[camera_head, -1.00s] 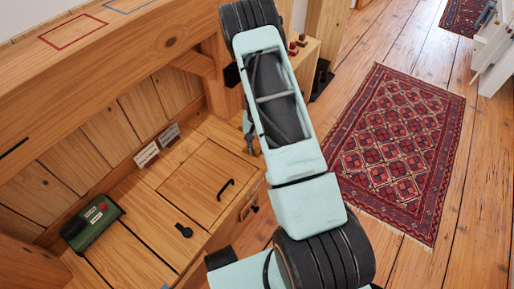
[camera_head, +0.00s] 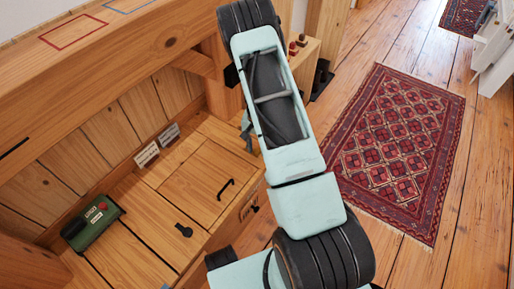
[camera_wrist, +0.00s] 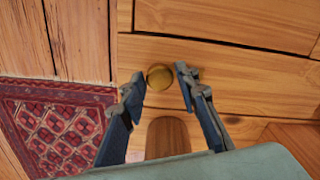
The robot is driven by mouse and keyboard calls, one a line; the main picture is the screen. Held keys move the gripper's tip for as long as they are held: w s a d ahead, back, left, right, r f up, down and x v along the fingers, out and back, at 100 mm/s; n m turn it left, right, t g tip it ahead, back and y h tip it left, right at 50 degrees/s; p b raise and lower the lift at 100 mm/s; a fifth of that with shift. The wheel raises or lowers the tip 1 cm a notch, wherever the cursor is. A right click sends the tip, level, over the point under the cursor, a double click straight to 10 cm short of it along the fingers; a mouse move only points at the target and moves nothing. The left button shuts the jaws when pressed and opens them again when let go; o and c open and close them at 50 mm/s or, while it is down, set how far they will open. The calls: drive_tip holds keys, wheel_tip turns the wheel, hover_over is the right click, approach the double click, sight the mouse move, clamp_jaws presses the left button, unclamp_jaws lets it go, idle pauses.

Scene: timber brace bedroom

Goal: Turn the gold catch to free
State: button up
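The gold catch (camera_wrist: 159,77) shows in the wrist view as a small round gold piece on a wooden front. My gripper (camera_wrist: 158,84) is open, with one dark blue finger to the left of the gold piece and one to the right. Gaps show between the fingers and the gold piece, and nothing is held. A rounded brown wooden piece (camera_wrist: 167,138) shows below it, between the fingers. The catch cannot be made out in the head view, where my arm covers much of the middle.
A wooden bench (camera_head: 200,185) has a lid with a black handle (camera_head: 226,189). A green box (camera_head: 92,222) sits at its left, and small label plates (camera_head: 147,154) stand at the back. A red patterned rug (camera_head: 398,150) lies on the open floor to the right.

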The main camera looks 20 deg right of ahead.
drive_tip(key=shift+o, duration=1.1)
wheel_tip(320, 180, up, 12)
